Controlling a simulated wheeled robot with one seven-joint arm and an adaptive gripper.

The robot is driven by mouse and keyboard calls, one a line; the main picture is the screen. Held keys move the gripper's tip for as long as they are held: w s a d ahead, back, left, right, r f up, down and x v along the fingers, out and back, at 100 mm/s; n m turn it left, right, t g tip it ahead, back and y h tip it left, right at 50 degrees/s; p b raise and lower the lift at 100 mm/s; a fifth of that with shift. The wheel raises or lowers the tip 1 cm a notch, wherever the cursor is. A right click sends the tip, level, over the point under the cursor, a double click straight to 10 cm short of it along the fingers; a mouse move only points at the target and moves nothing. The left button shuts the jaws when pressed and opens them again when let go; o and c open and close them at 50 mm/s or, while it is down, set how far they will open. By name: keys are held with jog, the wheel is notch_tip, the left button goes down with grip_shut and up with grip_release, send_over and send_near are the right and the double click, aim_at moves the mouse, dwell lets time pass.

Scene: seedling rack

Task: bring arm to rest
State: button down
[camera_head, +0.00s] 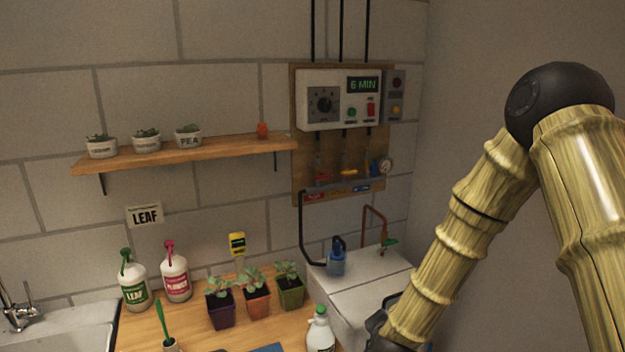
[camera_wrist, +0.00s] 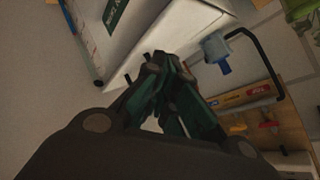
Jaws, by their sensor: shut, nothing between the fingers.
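My arm stands at the right of the head view, bent at a black elbow joint. Its lower part slopes down to the left, and my gripper (camera_head: 383,318) shows only partly at its end, beside the white cabinet. In the wrist view my gripper (camera_wrist: 160,65) is shut and empty, with its dark green fingers together. The white cabinet (camera_wrist: 135,60) lies beyond the fingertips, and they look apart from other objects, though the exact gap is hard to tell.
The white cabinet (camera_head: 365,290) carries a blue pump (camera_head: 336,262). Potted seedlings (camera_head: 257,299), a leaf bottle (camera_head: 133,283), a flower bottle (camera_head: 175,277) and a white spray bottle (camera_head: 320,332) stand on the wooden counter (camera_head: 195,325). A control box (camera_head: 338,101) and shelf (camera_head: 200,151) are on the wall.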

jog(key=s+d+f+n+g+y, duration=0.15)
jog(key=s+f+n+g, duration=0.45)
jog(key=s+f, duration=1.55)
jog(key=s+d+f+n+g, duration=0.2)
jog(key=s+f+g, duration=0.1)
jog(key=s, duration=0.8)
jog(key=s+d+f+n+g, duration=0.2)
jog(key=s+f, duration=0.1)
jog(key=s, duration=0.8)
jog(key=shift+s+f+n+g, duration=0.2)
jog(key=shift+f+n+g, duration=0.1)
jog(key=shift+f+g, duration=0.1)
